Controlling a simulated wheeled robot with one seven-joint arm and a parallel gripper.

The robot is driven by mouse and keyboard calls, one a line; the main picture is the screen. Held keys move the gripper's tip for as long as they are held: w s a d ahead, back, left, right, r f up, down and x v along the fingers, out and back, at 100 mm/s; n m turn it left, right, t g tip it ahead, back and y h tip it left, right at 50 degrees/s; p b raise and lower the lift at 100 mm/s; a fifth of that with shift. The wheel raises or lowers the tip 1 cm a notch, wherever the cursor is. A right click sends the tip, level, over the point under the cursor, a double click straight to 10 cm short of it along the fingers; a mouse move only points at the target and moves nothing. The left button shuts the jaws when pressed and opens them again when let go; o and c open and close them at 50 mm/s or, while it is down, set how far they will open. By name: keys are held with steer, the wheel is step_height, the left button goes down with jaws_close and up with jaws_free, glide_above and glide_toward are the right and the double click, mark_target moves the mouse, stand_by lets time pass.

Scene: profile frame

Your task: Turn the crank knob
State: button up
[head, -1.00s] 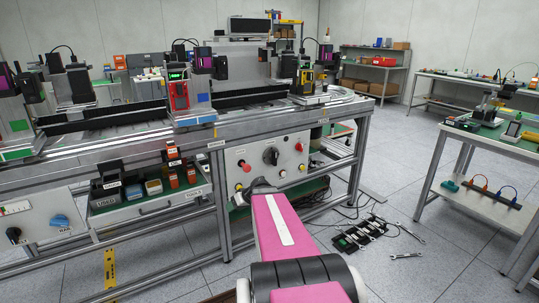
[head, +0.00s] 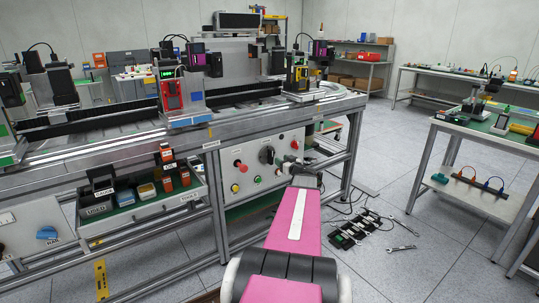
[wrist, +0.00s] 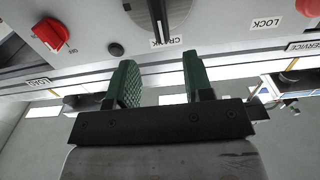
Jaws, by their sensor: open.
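The fingers point toward the panel, just short of the label and apart from the knob. In the head view my gripper (head: 298,166) is small, to the right of the knob, in front of the panel's right part.
A red knob (head: 240,165), a yellow button (head: 235,187) and a green button (head: 257,179) are on the same panel. The wrist view shows a red switch (wrist: 50,35) and LOCK and SERVICE labels. An open drawer (head: 150,205) sticks out left. Tools lie on the floor.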

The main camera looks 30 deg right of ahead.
mark_target(272, 154)
steer(key=w, duration=0.9)
steer(key=shift+w+a, duration=0.4)
jaws_close()
